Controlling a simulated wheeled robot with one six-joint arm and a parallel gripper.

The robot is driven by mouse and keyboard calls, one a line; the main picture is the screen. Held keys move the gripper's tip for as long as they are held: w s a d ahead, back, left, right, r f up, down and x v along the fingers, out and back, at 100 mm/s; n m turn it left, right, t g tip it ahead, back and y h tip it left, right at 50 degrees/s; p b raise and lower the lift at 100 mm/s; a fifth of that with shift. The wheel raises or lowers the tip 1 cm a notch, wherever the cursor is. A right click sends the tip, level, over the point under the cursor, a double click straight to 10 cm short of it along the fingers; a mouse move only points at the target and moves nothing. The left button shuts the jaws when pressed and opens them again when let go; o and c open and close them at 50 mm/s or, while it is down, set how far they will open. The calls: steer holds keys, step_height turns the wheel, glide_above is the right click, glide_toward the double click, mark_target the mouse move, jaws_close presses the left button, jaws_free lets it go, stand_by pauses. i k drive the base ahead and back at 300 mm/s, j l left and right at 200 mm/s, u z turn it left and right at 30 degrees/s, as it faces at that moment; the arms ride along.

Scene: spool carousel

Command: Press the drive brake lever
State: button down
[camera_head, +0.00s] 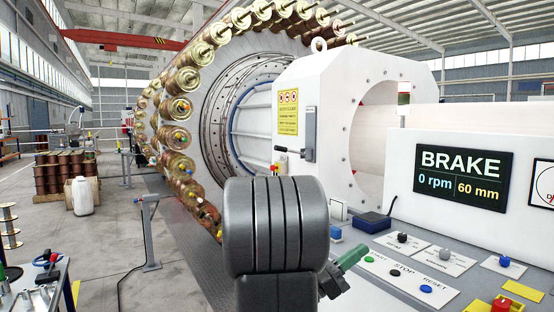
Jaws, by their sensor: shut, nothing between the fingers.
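A small dark lever (289,151) sticks out to the left of a grey upright box on the white machine housing; it may be the drive brake lever, but no readable label marks it. My gripper (357,255) shows as a grey-green end at the lower right of my dark arm link, over the console's left edge. It looks shut and empty, apart from the lever, lower and to its right in the picture. Part of it is hidden behind my arm. The display (463,178) reads BRAKE, 0 rpm, 60 mm.
The console (450,245) carries several knobs and START, STOP and RESET buttons, with a red button (504,303) near its front. A large ring of copper spools (181,81) stands left of the housing. Open floor (100,240) lies to the left, with a grey post stand (149,230).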

mark_target(278, 148)
steer(key=i+u, duration=0.15)
steer(key=i, duration=0.4)
steer(key=i+l+u, duration=0.2)
steer(key=i, duration=0.3)
steer(key=i+u, duration=0.15)
steer(key=i, duration=0.4)
steer(key=i+l+u, duration=0.2)
steer(key=i, duration=0.3)
steer(key=i+l+u, duration=0.15)
steer(key=i+l, duration=0.2)
steer(key=i, duration=0.15)
